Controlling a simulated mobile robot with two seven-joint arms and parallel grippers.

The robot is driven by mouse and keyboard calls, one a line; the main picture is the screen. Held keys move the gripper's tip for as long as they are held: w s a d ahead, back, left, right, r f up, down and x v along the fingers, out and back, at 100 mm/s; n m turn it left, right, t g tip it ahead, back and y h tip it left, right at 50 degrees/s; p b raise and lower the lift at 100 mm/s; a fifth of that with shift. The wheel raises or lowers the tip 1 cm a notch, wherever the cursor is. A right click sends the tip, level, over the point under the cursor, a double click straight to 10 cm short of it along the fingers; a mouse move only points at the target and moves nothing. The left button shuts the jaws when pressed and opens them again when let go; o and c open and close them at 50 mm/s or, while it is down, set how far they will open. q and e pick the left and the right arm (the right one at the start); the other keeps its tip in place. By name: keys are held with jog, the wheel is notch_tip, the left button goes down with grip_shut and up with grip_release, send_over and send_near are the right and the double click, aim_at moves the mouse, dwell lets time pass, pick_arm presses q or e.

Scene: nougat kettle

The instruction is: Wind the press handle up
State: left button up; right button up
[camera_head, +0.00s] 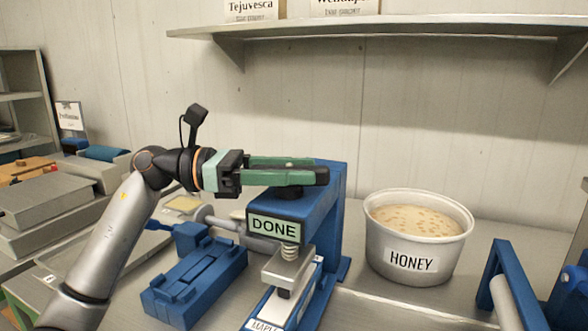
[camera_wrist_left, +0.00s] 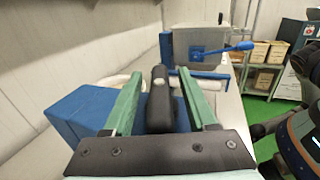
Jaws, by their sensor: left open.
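The blue press (camera_head: 325,200) stands on the counter, with a "DONE" sign (camera_head: 274,229) on its front and a metal screw and plate below. Its dark handle (camera_wrist_left: 160,105) shows in the left wrist view as an upright bar with a pale round spot. In the head view only a black piece (camera_head: 284,192) on the press top shows below the fingers. My left gripper (camera_head: 318,175) is level over the press top, its green fingers open. In the left wrist view the fingers (camera_wrist_left: 158,95) stand either side of the handle, with gaps visible. My right gripper is out of view.
A white tub marked "HONEY" (camera_head: 414,262) stands right of the press. A blue mould-like block (camera_head: 195,283) lies to its left. A wall shelf (camera_head: 400,25) runs above. Another blue frame (camera_head: 515,285) stands at the right edge.

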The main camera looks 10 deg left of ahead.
pick_arm(q)
jog(key=shift+c, duration=0.2)
grip_shut()
dwell(0.4)
